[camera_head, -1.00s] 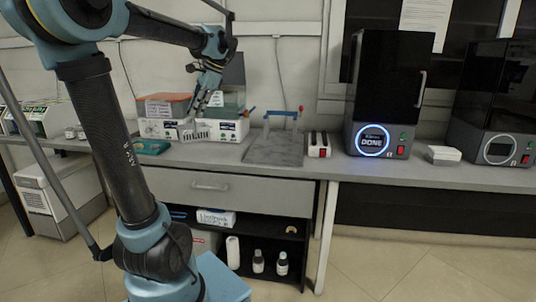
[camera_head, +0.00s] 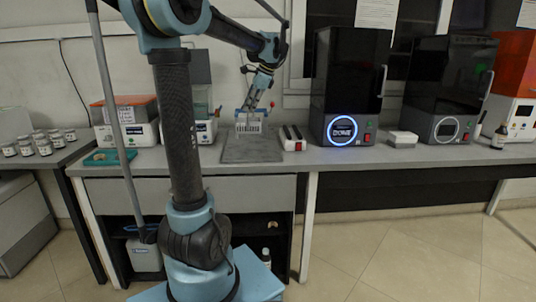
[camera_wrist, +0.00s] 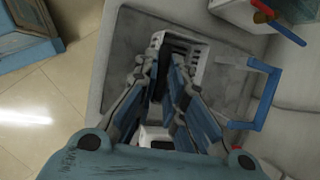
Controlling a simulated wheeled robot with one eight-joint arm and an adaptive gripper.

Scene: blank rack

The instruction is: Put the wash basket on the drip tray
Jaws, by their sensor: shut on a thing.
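The wash basket (camera_head: 248,126) is a small white slotted basket. My gripper (camera_head: 251,108) is shut on it and holds it upright, over the drip tray or on it; I cannot tell if it touches. The drip tray (camera_head: 238,156) is a flat grey slab on the bench. In the wrist view my gripper (camera_wrist: 168,75) covers the middle of the basket (camera_wrist: 195,48), whose far and near ends show. The tray's surface (camera_wrist: 122,58) spreads around and below it.
A small white device (camera_head: 292,140) sits just right of the tray. A black machine (camera_head: 350,85) with a lit ring stands further right.

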